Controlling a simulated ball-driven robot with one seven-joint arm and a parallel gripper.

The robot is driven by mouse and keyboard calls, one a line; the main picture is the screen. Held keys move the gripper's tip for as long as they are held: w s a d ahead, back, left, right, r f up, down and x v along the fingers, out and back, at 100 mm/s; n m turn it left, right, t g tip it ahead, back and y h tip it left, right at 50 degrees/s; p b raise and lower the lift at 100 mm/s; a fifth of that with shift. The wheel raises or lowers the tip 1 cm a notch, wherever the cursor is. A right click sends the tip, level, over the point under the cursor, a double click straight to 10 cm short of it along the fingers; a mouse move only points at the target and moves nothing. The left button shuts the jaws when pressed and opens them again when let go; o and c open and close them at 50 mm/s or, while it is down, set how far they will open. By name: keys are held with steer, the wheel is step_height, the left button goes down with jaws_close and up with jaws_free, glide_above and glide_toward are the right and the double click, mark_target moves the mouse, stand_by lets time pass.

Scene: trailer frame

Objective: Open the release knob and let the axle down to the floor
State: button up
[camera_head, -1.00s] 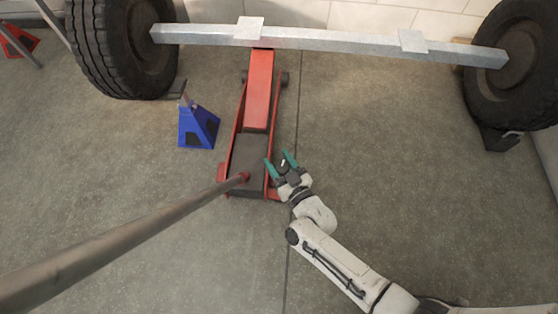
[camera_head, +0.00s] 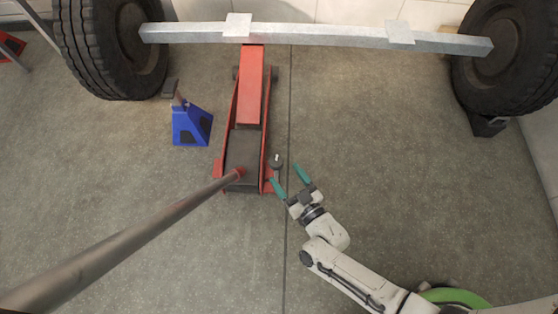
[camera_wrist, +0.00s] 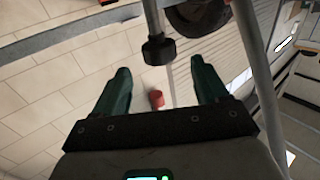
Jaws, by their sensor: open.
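The silver axle (camera_head: 320,36) spans the top of the head view between two tyres, raised off the floor. The red floor jack (camera_head: 250,90) stands beneath it, its front end at the beam. The release knob (camera_head: 277,160) is a small dark knob at the jack's right rear side. My gripper (camera_head: 287,179) is open and empty, its green fingertips just below and right of the knob, apart from it. In the wrist view, the black knob (camera_wrist: 159,48) on its rod appears ahead of and between the open fingers (camera_wrist: 160,68).
A long jack handle (camera_head: 130,235) slants from the jack to the lower left. A blue stand (camera_head: 192,125) is left of the jack, apart from the axle. Tyres (camera_head: 108,45) (camera_head: 510,55) flank the axle. Floor right of the jack is clear.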

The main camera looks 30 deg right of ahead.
steer(key=shift+s, duration=1.3)
